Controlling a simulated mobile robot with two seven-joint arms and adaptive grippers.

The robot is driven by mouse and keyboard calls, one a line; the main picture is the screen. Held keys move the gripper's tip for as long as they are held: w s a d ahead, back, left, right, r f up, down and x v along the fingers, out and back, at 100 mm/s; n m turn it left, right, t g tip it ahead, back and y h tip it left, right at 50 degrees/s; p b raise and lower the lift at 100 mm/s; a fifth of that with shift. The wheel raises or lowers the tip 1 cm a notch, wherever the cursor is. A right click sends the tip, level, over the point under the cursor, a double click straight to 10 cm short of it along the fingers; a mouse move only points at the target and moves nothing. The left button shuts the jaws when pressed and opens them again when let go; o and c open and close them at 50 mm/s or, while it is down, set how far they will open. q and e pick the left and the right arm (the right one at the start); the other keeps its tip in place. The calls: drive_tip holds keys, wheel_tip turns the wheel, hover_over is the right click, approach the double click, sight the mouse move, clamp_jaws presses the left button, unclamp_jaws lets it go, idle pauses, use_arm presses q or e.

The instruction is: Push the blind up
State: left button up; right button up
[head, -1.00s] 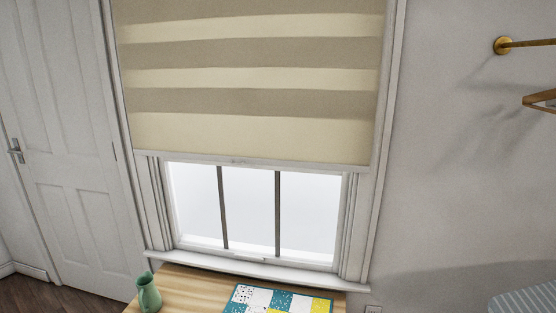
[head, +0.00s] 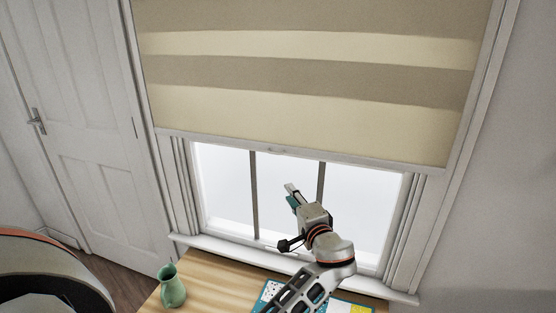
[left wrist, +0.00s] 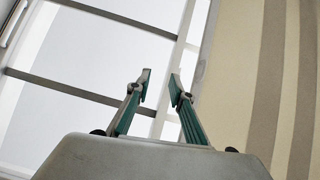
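The beige striped blind (head: 310,115) hangs partly lowered over the window, its bottom bar (head: 355,159) across the upper part of the visible glass. A small tab (head: 274,149) sits at the bar's middle. My left gripper (head: 290,192) is in front of the glass, below the bar and apart from it in the picture. In the left wrist view, the two fingers (left wrist: 160,78) have a gap with nothing between them, and the blind (left wrist: 245,70) is on the right. The depth between the fingers and the bar is hard to tell. My right gripper is not in view.
A wooden tabletop (head: 208,283) stands under the window, with a green jug (head: 172,287) and a patchwork cloth (head: 353,307) on it. The window sill (head: 215,248) sticks out behind it. A white door (head: 85,120) is at the left.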

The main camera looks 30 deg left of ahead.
use_arm(q)
wheel_tip(320, 180, up, 8)
drive_tip(key=n+g+y, duration=0.1)
drive_tip(key=y, duration=0.2)
drive_tip(key=f+p+x, duration=0.1)
drive_tip(key=x, duration=0.7)
drive_tip(key=shift+r+n, duration=0.3)
drive_tip(key=shift+r, duration=0.15)
drive_tip(key=shift+s+a, duration=0.15)
clamp_jaws()
